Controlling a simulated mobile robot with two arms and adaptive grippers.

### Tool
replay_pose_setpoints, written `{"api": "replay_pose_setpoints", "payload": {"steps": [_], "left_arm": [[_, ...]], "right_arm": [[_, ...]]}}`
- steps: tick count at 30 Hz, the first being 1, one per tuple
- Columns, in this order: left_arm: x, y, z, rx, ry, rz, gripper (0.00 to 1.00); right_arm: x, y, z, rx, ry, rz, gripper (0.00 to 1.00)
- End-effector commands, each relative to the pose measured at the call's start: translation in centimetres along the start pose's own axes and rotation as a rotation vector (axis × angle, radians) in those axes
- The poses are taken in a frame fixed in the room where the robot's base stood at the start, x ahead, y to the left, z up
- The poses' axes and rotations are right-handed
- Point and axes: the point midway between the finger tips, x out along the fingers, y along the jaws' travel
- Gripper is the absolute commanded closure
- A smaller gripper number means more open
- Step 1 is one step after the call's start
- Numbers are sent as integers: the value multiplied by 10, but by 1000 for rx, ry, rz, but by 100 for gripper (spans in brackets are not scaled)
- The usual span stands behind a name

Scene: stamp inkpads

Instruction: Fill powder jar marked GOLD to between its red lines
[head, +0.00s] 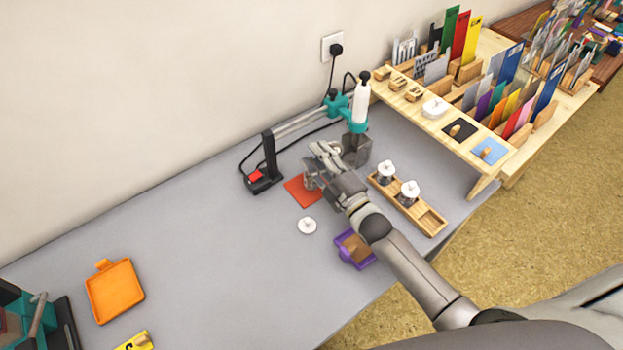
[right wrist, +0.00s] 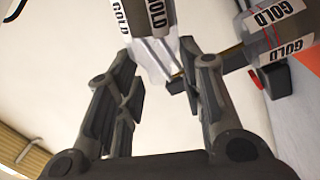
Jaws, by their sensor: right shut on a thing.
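My right gripper (head: 322,162) is over the red mat (head: 303,192) in the head view. In the right wrist view its fingers (right wrist: 165,68) are shut on a grey container with GOLD labels (right wrist: 158,14) and a pale lower part. Beside it is the jar marked GOLD (right wrist: 262,38), with thin red lines on its side. In the head view this jar (head: 310,183) stands at the red mat, partly hidden by my gripper. I cannot tell its powder level or whether the two touch. A white lid (head: 307,226) lies in front of the mat. My left gripper is not in view.
A wooden tray (head: 432,221) holds two white-lidded jars. A purple inkpad (head: 343,254) lies near the front edge. The table's left middle is clear.

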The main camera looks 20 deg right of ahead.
Motion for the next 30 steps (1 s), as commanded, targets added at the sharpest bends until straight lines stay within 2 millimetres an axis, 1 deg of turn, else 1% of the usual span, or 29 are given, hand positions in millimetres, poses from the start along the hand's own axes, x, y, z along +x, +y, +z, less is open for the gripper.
{"api": "replay_pose_setpoints", "payload": {"steps": [20,26,30], "left_arm": [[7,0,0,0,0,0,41],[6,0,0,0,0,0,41],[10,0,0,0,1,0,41]], "right_arm": [[-1,-7,2,-76,11,0,89],[-1,-6,2,-80,12,0,89],[-1,-9,3,-112,16,0,89]]}}
